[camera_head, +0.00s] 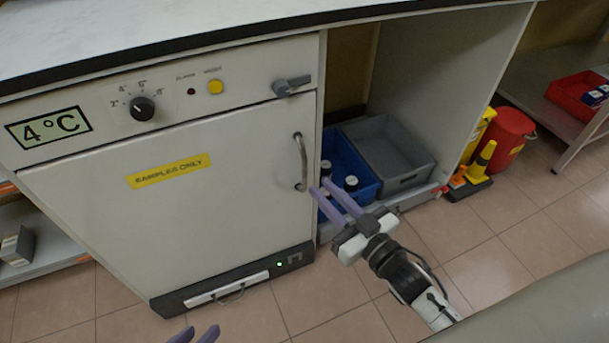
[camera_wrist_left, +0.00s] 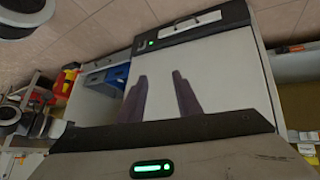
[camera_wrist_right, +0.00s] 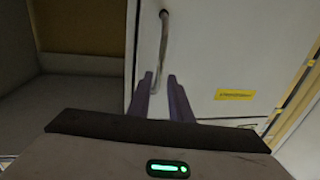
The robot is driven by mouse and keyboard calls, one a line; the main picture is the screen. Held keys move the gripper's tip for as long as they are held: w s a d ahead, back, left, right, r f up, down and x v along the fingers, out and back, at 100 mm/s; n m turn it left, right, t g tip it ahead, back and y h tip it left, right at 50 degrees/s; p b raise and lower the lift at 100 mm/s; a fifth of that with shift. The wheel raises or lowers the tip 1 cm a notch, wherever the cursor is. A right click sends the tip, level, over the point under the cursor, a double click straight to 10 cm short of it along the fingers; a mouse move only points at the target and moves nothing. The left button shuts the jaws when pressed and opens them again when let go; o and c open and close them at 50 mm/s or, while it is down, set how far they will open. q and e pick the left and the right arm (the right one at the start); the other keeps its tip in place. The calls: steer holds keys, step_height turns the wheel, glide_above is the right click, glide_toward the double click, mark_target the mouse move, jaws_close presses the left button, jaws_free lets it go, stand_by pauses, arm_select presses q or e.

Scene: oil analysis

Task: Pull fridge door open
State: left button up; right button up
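The white fridge door (camera_head: 215,210) is shut, with a yellow "samples only" label (camera_head: 168,171). Its curved metal handle (camera_head: 301,162) is at the door's right edge and also shows in the right wrist view (camera_wrist_right: 164,40). My right gripper (camera_head: 321,187) is open, fingertips near the handle's lower end. In the right wrist view (camera_wrist_right: 159,80) the handle's lower part lies in line with the gap between the fingers; contact cannot be told. My left gripper (camera_head: 195,333) is low in front of the fridge, open and empty in the left wrist view (camera_wrist_left: 160,80).
A latch-like grey piece (camera_head: 292,85) sits above the handle. Right of the fridge are a blue crate (camera_head: 350,165) with bottles and a grey crate (camera_head: 390,155). A red bin (camera_head: 510,138) and a yellow cone (camera_head: 481,162) stand further right. Floor before the fridge is clear.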

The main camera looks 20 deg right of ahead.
mark_target(306, 172)
steer(key=b+x, duration=0.2)
steer(key=x, duration=0.6)
jaws_close()
